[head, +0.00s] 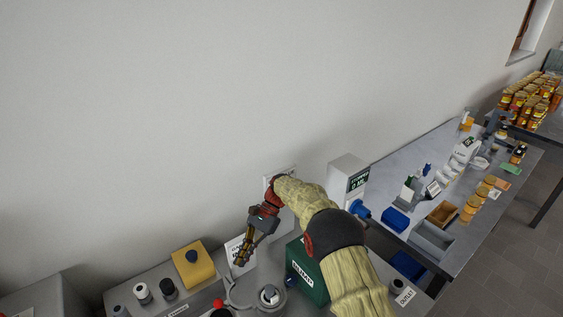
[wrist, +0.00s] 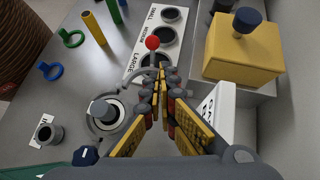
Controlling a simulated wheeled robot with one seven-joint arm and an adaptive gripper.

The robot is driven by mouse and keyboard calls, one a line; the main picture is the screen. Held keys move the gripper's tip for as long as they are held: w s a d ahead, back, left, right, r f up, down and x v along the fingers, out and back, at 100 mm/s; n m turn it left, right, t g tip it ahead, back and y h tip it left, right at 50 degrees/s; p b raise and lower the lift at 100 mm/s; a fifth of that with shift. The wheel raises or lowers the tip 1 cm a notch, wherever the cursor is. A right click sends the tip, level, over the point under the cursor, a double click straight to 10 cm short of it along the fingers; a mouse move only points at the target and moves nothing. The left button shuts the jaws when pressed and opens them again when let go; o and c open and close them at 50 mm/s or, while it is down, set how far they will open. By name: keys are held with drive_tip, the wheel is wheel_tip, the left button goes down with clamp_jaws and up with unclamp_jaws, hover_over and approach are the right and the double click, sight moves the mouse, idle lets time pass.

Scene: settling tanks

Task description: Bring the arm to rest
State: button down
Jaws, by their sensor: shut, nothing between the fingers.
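My arm, in a pale yellow sleeve, reaches over a grey bench near the wall in the head view. My gripper (head: 244,251) points down and to the left, with its fingers closed together and empty. In the wrist view the gripper (wrist: 162,75) has its yellow-padded fingertips meeting above the bench, close to a red ball knob (wrist: 152,43) in the picture. I cannot tell whether the fingertips touch anything below.
A yellow box (head: 193,265) with a dark knob and a green pump box (head: 308,270) flank the gripper. The wrist view shows a plate with round holes (wrist: 158,38) and a clamp ring (wrist: 106,113). A long table (head: 392,171) with bins and jars stands right.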

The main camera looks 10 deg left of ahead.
drive_tip(key=s+d+r+n+t+h+b, duration=0.1)
drive_tip(key=s+d+r+t+b, duration=0.2)
drive_tip(key=d+r, duration=0.7)
drive_tip(key=s+d+r+n+t+b, duration=0.15)
drive_tip(key=d+r+t, duration=0.25)
drive_tip(key=d+r, duration=0.6)
drive_tip(key=s+d+f+n+t+h+b, duration=0.1)
drive_tip(key=s+d+t+h, duration=0.1)
drive_tip(key=s+d, duration=0.8)
drive_tip(key=s+d+f+n+t+h+b, duration=0.2)
drive_tip(key=s+d+t, duration=0.3)
drive_tip(key=s+d, duration=0.5)
drive_tip(key=shift+s+d+f+t, duration=0.15)
drive_tip(key=shift+s+d+t, duration=0.2)
drive_tip(key=shift+s, duration=0.7)
